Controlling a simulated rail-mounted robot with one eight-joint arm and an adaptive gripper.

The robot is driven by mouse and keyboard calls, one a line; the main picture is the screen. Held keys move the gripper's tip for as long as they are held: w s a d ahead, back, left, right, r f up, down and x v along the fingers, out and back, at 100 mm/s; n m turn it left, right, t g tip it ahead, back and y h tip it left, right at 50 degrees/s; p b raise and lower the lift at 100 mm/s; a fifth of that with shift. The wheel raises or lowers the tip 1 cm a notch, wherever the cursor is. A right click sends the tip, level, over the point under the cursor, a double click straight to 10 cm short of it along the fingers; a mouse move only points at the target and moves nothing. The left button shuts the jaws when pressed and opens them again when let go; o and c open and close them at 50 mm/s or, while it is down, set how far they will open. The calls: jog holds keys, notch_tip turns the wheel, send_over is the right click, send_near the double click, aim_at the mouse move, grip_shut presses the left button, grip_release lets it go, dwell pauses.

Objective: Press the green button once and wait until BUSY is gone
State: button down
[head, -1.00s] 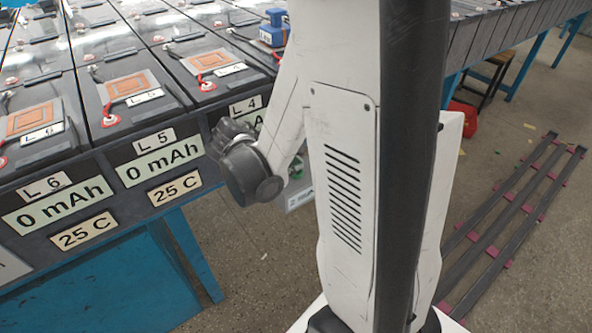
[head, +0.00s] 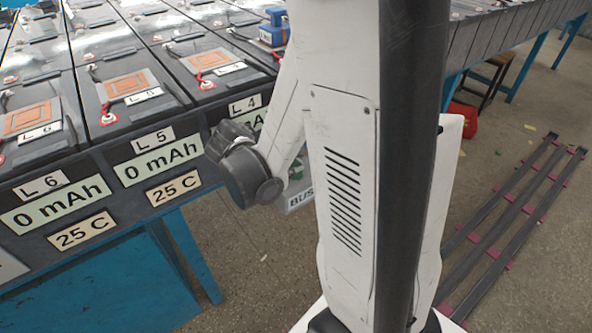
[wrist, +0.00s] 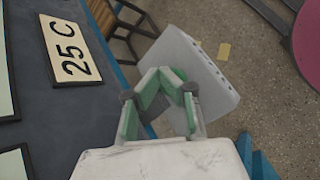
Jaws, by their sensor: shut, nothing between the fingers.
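My gripper (wrist: 165,78) shows in the wrist view with its green-padded fingers shut and empty. Its tips are in front of a pale grey box (wrist: 208,78); I cannot tell whether they touch it. The green button cannot be made out, and the fingers cover part of the box. In the head view, a small display plate (head: 300,199) reads "BUS" before my arm cuts off the rest. A small green patch shows just above it, too small to identify. My gripper is otherwise hidden behind my arm there.
Battery rows on a blue-legged bench (head: 185,255) fill the left, with labels L 4, L 5 and L 6; L 5 (head: 155,163) and L 6 read 0 mAh. A blue-handled device (head: 274,30) stands on the batteries. Dark rails (head: 515,215) lie on the floor at right.

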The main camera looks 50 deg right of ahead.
jog(key=shift+r, duration=0.15)
jog(key=shift+r+p, duration=0.65)
jog(key=shift+r, duration=0.05)
jog(key=shift+r+p, duration=1.95)
jog(key=shift+r, duration=0.6)
